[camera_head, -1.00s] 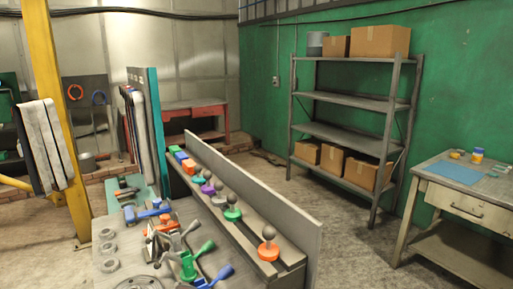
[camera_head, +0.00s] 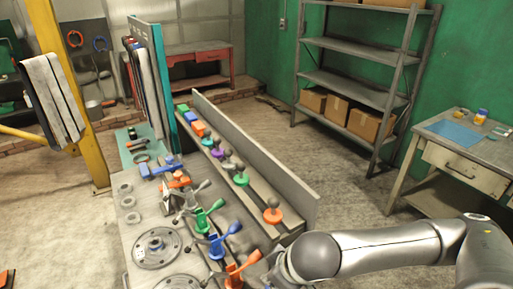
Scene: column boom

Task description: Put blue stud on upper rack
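A long ledge (camera_head: 256,204) beside a grey upright panel carries a row of coloured pieces with grey ball tops or block shapes. Among them are an orange ball stud (camera_head: 272,213), a green ball stud (camera_head: 241,180) and a purple one (camera_head: 217,155). A blue block-like piece (camera_head: 190,119) stands near the far end; I cannot tell whether it is the blue stud. My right arm reaches in from the lower right, its wrist low by the near end of the ledge. Its fingers are not visible. My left gripper is out of view.
Toggle clamps with green, blue and orange handles stand on the bench (camera_head: 141,228), with round flanges (camera_head: 156,248) and rings. A grey shelf unit (camera_head: 352,90) with boxes and a worktable (camera_head: 465,150) stand at right. A yellow post (camera_head: 80,150) is left.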

